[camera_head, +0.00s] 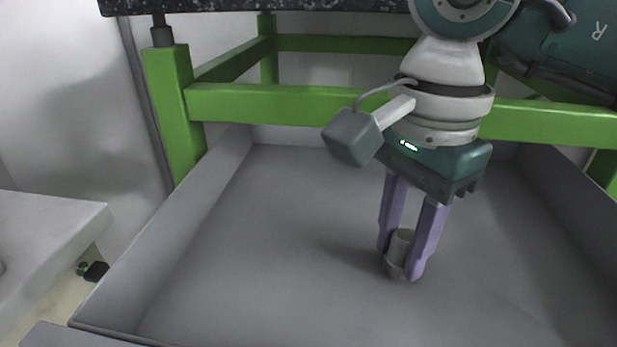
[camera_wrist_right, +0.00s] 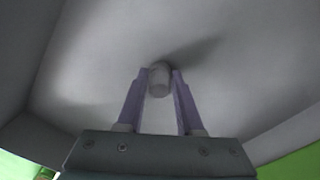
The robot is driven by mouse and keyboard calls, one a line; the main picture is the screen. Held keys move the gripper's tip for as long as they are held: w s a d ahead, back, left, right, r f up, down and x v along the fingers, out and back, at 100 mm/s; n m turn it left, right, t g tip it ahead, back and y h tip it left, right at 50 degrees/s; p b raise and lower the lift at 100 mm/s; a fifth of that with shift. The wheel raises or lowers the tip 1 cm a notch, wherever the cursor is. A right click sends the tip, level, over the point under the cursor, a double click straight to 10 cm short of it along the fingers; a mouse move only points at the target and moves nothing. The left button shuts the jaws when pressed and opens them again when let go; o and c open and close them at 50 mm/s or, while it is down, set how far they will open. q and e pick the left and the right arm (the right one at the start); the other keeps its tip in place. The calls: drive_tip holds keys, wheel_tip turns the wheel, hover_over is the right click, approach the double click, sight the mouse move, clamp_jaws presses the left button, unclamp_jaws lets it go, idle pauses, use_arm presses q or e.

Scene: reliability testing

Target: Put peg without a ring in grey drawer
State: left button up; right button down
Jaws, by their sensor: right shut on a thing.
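A small grey cylindrical peg (camera_head: 399,248) stands upright between the fingers of my right gripper (camera_head: 405,262). I see no ring on the visible part of it. The right gripper points down and is shut on the peg, inside the open grey drawer (camera_head: 270,230). The peg is at or just above the drawer's floor; I cannot tell if it touches. The right wrist view also shows the peg (camera_wrist_right: 160,80) between the purple fingertips (camera_wrist_right: 160,76). My left gripper is not in view.
Green frame bars (camera_head: 300,103) and a dark speckled tabletop (camera_head: 270,5) stand behind and above the drawer. A white surface (camera_head: 45,240) lies to the left, outside the drawer wall. The rest of the drawer floor is empty.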

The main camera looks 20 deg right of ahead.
sight(404, 235)
drive_tip(key=c, duration=0.5)
unclamp_jaws()
drive_tip(key=shift+c, duration=0.2)
drive_tip(key=shift+r+p, duration=0.4)
drive_tip(key=shift+r, duration=0.1)
wheel_tip(404, 235, up, 11)
drive_tip(key=p, duration=0.2)
drive_tip(key=shift+r, duration=0.15)
